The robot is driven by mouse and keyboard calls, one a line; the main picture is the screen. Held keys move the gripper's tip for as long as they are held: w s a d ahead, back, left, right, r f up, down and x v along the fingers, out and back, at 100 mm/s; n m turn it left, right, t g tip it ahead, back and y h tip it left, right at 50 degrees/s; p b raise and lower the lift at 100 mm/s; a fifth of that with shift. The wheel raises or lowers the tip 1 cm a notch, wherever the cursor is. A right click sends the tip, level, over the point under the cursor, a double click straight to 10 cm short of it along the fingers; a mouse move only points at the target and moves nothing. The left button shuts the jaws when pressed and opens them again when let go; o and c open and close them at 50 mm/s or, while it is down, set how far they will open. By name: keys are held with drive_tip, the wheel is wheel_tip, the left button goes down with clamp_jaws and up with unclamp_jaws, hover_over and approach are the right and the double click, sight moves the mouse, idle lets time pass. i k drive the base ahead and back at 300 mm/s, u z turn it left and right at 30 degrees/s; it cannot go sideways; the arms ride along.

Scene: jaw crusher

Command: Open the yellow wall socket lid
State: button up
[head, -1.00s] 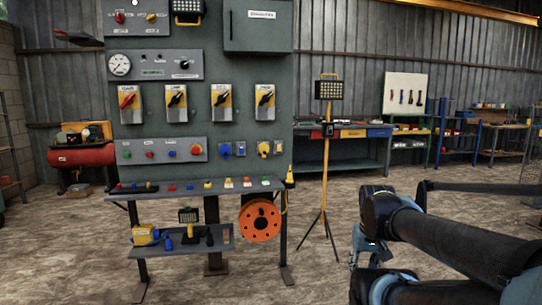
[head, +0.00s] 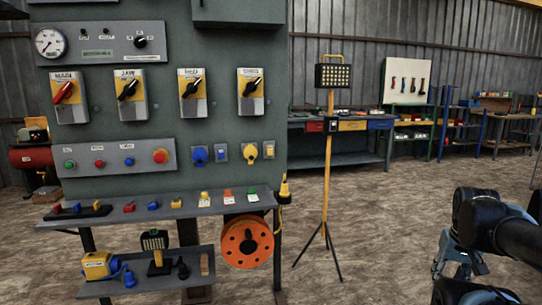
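The yellow wall socket (head: 250,152) is mounted low on the right part of the grey-green panel. Its round yellow lid appears closed, though it is small in view. A blue socket (head: 199,156) sits to its left, with small switch plates between and beside them. My gripper (head: 458,275) is at the lower right, well apart from the panel and to the right of the socket. It is small and partly hidden by my arm, so I cannot tell whether its fingers are open or shut.
A narrow shelf (head: 160,210) with small coloured parts juts out below the sockets. An orange cable reel (head: 247,242) hangs under it. A yellow tripod work light (head: 327,150) stands right of the panel. The floor (head: 375,220) between tripod and arm is clear.

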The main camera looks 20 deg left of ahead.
sight(250, 154)
drive_tip(key=u, duration=0.3)
drive_tip(key=i, duration=0.9)
drive_tip(key=u, duration=0.45)
